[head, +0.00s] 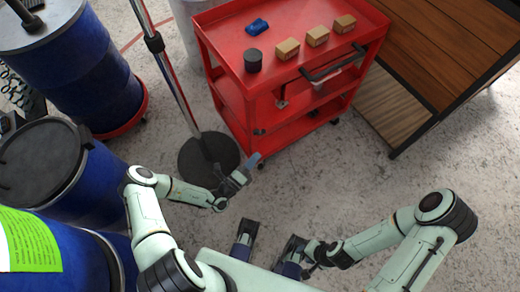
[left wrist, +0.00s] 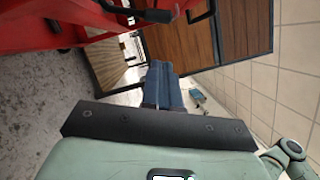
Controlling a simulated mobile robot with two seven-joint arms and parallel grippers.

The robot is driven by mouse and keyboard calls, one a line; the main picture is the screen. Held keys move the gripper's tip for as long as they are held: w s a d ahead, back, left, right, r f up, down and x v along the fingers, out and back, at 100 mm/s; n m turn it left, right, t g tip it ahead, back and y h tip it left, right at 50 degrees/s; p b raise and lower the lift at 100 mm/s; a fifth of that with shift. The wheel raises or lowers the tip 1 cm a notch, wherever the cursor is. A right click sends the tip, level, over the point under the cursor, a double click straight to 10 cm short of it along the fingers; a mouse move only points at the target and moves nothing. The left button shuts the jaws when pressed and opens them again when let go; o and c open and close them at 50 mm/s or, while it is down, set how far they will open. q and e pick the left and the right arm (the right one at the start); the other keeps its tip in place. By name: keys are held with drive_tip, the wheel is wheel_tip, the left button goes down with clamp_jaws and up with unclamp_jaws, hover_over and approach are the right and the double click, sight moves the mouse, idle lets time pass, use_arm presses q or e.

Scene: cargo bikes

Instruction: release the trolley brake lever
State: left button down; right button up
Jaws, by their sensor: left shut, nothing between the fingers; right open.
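The red trolley (head: 240,100) stands at upper middle in the head view, and its red frame (left wrist: 50,28) fills the upper left of the left wrist view. A small dark lever-like part (head: 282,103) shows on its near side below the top tray; I cannot tell for sure that it is the brake lever. A black bar-like part (left wrist: 152,15) shows by the frame in the wrist view. My left gripper (head: 246,168) is shut and empty, below the trolley's near left corner, apart from the lever-like part. My right gripper (head: 296,255) is open, low and near my base.
A black push handle (head: 335,63) juts from the trolley's near right side. Several small blocks lie on its tray. A pole on a round black base (head: 208,155) stands close left of my left gripper. Blue barrels (head: 75,75) are at left, a wooden cabinet (head: 440,50) at right.

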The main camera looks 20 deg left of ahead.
use_arm(q)
drive_tip(key=v, duration=0.6)
drive_tip(key=shift+a, duration=0.3)
drive_tip(key=shift+d, duration=0.1)
drive_tip(key=s+d+r+m+g+h+p, duration=0.35)
drive_tip(key=s+d+m+g+h, duration=0.55)
drive_tip(key=s+d+m+g, duration=0.65)
drive_tip(key=s+a+f+m+g+y+p, duration=0.1)
drive_tip(key=s+a+m+g+y+p, duration=0.1)
drive_tip(key=s+m+g+y, duration=0.45)
drive_tip(key=s+a+m+g+y+p, duration=0.1)
drive_tip(key=s+a+m+p, duration=0.15)
drive_tip(key=m, duration=0.65)
drive_tip(key=w+a+r+m+t+y+p, duration=0.1)
drive_tip(key=w+a+m+t+y, duration=0.2)
drive_tip(key=m, duration=0.7)
drive_tip(key=w+a+y, duration=0.2)
drive_tip(key=w, duration=0.1)
drive_tip(key=shift+r+t+p, duration=0.35)
drive_tip(key=shift+t+p, duration=0.05)
